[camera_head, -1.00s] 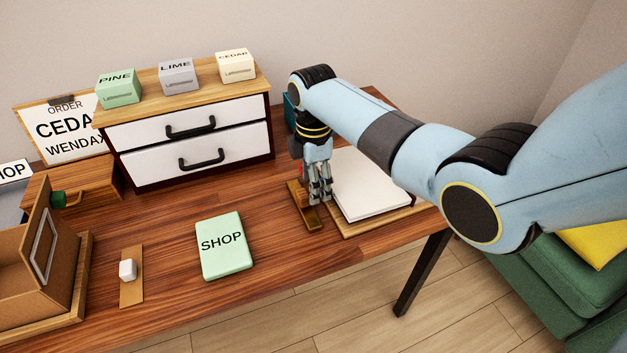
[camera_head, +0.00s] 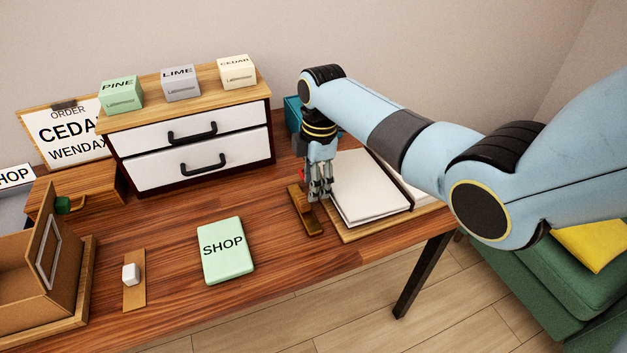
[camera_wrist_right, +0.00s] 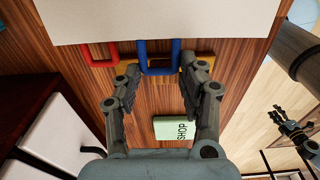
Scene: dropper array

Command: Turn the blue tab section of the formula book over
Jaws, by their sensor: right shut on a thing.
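The formula book lies open on a wooden board (camera_head: 385,227) at the right of the table, with a white page block (camera_head: 365,190) and another white part (camera_head: 418,192) beyond a dark gap. In the right wrist view a white page (camera_wrist_right: 155,20) spans the top. A blue loop-shaped tab (camera_wrist_right: 160,70) and a red tab (camera_wrist_right: 98,62) stick out from its edge. My right gripper (camera_head: 319,196) is at the book's left edge; its fingers (camera_wrist_right: 160,80) are closed on the sides of the blue tab. A distant dark gripper, apparently my left (camera_wrist_right: 295,130), shows small in the wrist view; its jaws are unclear.
A small wooden stand (camera_head: 303,215) lies just below my right gripper. A green SHOP block (camera_head: 226,250), a white knob on a strip (camera_head: 131,274) and a drawer cabinet (camera_head: 190,150) stand to the left. The table between the cabinet and SHOP block is clear.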

